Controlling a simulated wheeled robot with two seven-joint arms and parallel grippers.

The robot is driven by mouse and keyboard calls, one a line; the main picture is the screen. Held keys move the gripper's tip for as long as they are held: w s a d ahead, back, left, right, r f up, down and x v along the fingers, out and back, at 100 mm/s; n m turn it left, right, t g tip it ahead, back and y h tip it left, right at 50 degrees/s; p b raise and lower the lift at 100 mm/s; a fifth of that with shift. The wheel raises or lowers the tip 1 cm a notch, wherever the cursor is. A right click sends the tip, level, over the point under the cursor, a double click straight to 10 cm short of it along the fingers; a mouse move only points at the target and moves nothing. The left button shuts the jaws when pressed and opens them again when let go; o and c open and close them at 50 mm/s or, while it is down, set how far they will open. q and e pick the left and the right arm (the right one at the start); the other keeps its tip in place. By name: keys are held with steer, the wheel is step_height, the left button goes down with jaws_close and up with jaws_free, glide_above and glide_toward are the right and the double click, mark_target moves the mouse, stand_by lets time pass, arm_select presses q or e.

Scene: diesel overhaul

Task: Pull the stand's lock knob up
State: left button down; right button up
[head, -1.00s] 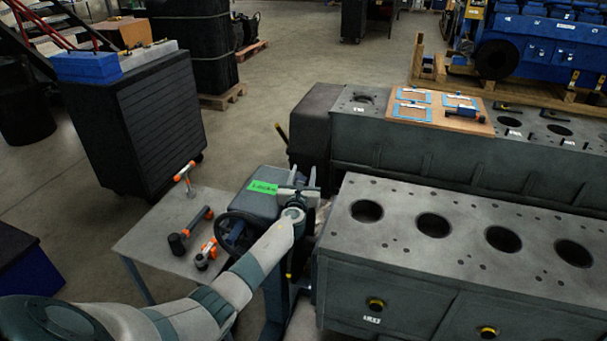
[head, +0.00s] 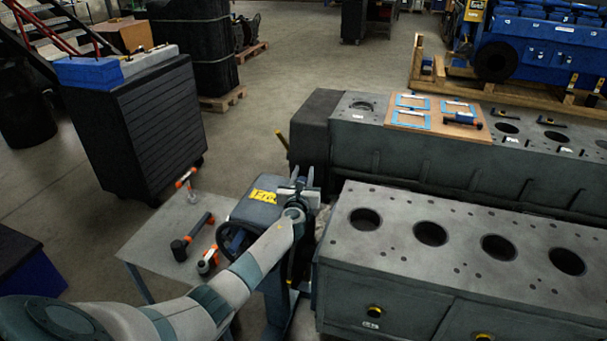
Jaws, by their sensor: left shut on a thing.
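The stand (head: 248,212) is a blue-grey housing with a dark handwheel (head: 226,238) on its near side, left of the near engine block. My right gripper is out of view.
The near engine block (head: 470,220) with several bores stands close to the right of my left arm. A grey table (head: 150,240) with orange-and-black tools is on the left. Behind are a second block (head: 350,145) and a dark cabinet (head: 140,130).

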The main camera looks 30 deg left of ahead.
arm_select(q)
steer(key=shift+r, duration=0.3)
steer(key=c, duration=1.3)
jaws_free()
steer(key=shift+c, duration=0.2)
steer(key=shift+s+f, duration=0.1)
steer(key=shift+f, duration=0.05)
steer(key=b+v, duration=0.1)
steer(key=v, duration=1.6)
steer(key=shift+s+d, duration=0.1)
steer(key=shift+s, duration=0.05)
